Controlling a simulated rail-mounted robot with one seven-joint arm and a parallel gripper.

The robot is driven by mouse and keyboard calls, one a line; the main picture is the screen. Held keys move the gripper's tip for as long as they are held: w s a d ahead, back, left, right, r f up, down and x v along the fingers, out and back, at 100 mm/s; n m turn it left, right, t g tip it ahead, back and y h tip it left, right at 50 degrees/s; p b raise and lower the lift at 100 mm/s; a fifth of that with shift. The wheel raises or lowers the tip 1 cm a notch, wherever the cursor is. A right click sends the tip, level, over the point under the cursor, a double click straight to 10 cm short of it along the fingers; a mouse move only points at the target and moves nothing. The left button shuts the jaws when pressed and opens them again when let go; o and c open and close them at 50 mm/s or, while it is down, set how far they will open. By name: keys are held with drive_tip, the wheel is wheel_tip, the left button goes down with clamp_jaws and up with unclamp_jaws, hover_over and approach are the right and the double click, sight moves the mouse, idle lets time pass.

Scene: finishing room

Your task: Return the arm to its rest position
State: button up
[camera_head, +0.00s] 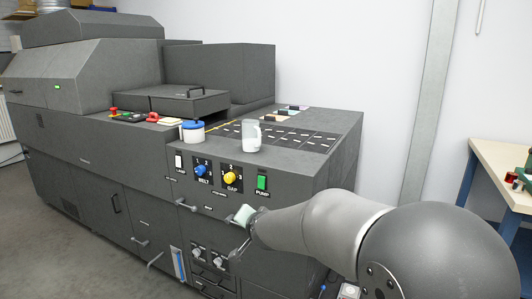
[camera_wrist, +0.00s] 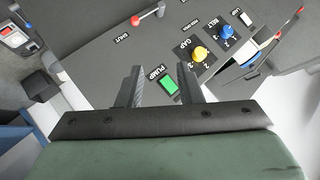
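My arm reaches in from the lower right in the head view. My gripper (camera_head: 240,232) is in front of the dark machine's front panel (camera_head: 215,200), a little below the row of controls. The wrist view also shows my gripper (camera_wrist: 158,66), with its two dark fingers apart and nothing between them. The green PUMP switch (camera_wrist: 169,86) shows through the gap between the fingers. I cannot tell the exact distance from the fingertips to the panel.
A blue-lidded pot (camera_head: 192,132) and a glass with white contents (camera_head: 251,137) stand on top. A workbench (camera_head: 500,170) stands at right.

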drive_tip(key=s+d+r+n+g+h+p, duration=0.1)
drive_tip(key=s+d, duration=0.5)
drive_tip(key=s, duration=0.6)
drive_tip(key=s+d+r+n+g+h+p, duration=0.1)
drive_tip(key=s+d+r+n+g+p, duration=0.2)
drive_tip(key=s+d+g+p, duration=0.3)
drive_tip(key=s+d+r+n+g+h+p, duration=0.1)
drive_tip(key=s+d, duration=0.5)
drive_tip(key=s, duration=1.1)
drive_tip(key=r+n+g+p, duration=0.1)
drive_tip(key=g+p, duration=0.1)
drive_tip(key=p, duration=0.1)
drive_tip(key=shift+s+d+g+p, duration=0.2)
drive_tip(key=shift+s+g+p, duration=0.1)
drive_tip(key=shift+g+p, duration=0.1)
drive_tip(key=shift+o, duration=0.4)
